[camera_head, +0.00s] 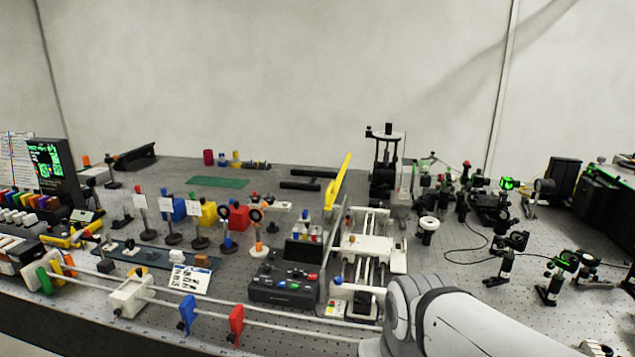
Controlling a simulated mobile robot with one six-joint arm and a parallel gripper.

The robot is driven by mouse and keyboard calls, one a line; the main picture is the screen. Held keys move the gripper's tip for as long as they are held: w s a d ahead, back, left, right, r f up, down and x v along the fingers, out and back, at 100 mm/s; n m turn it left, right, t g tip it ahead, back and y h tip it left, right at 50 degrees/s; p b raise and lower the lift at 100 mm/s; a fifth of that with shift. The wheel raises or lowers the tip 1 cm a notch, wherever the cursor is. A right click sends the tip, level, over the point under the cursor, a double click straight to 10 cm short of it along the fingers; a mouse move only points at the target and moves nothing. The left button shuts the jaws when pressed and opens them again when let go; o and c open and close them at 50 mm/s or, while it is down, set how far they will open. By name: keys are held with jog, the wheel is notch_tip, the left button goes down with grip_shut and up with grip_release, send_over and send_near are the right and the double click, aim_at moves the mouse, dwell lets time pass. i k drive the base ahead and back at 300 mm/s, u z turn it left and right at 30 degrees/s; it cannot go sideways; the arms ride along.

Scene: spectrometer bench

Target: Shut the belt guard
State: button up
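The belt guard looks to be the yellow panel (338,182), seen nearly edge-on. It stands raised and tilted, its top leaning right, above the left side of a white rail mechanism (372,245). My white arm comes in from the bottom right, with a rounded joint in front of the mechanism. My gripper is not visible, and nothing of mine touches the yellow panel.
A black control box (288,287) with coloured buttons sits left of the mechanism. A long rail with blue (187,314) and red (236,324) plates runs along the front edge. Optics crowd the right. Bare perforated bench (455,262) lies right of the mechanism.

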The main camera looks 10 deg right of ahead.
aim_at(331, 220)
jog(key=z, duration=2.55)
jog(key=k, duration=1.2)
jog(key=u, duration=1.85)
jog(key=i, duration=1)
jog(key=u, duration=0.1)
